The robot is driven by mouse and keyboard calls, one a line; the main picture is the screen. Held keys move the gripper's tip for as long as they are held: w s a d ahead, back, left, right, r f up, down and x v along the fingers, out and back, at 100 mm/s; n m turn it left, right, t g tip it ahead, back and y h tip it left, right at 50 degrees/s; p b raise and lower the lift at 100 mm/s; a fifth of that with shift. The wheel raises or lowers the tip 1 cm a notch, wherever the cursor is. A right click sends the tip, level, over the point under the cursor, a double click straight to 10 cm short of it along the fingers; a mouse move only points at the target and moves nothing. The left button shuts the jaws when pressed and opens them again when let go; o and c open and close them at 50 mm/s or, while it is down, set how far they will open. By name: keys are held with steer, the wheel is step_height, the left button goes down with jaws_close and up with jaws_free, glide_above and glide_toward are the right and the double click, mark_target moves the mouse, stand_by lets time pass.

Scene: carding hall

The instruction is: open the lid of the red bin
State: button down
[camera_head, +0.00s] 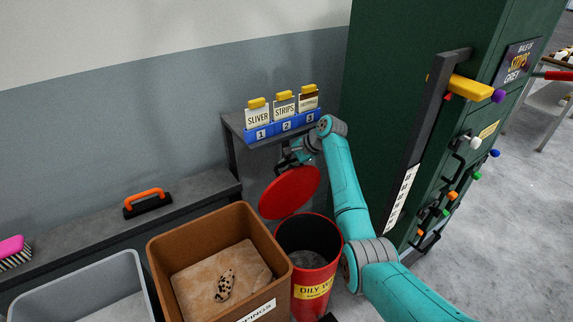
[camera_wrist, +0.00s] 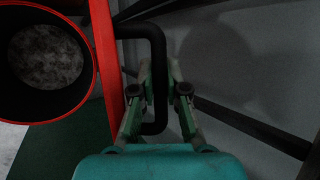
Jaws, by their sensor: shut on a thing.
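The red bin (camera_head: 312,277) stands beside the brown box, with a yellow label on its front. Its red lid (camera_head: 290,192) is raised and tilted steeply up at the back, so the bin's mouth is open and grey contents show inside. In the wrist view the lid (camera_wrist: 104,62) is seen edge-on next to the open bin (camera_wrist: 88,50). My gripper (camera_wrist: 158,95) is shut on the lid's black handle (camera_wrist: 157,62), behind the lid. In the head view my gripper (camera_head: 292,158) is partly hidden by the lid and my arm.
A brown box (camera_head: 212,218) with a patterned scrap stands left of the bin. A green cabinet (camera_head: 385,100) with coloured knobs stands to the right. A shelf (camera_head: 235,125) with a blue holder (camera_head: 284,124) of labelled cards is close behind my gripper.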

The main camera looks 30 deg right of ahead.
steer(key=c, duration=1.4)
jaws_free()
steer(key=shift+c, duration=0.2)
steer(key=v, duration=1.2)
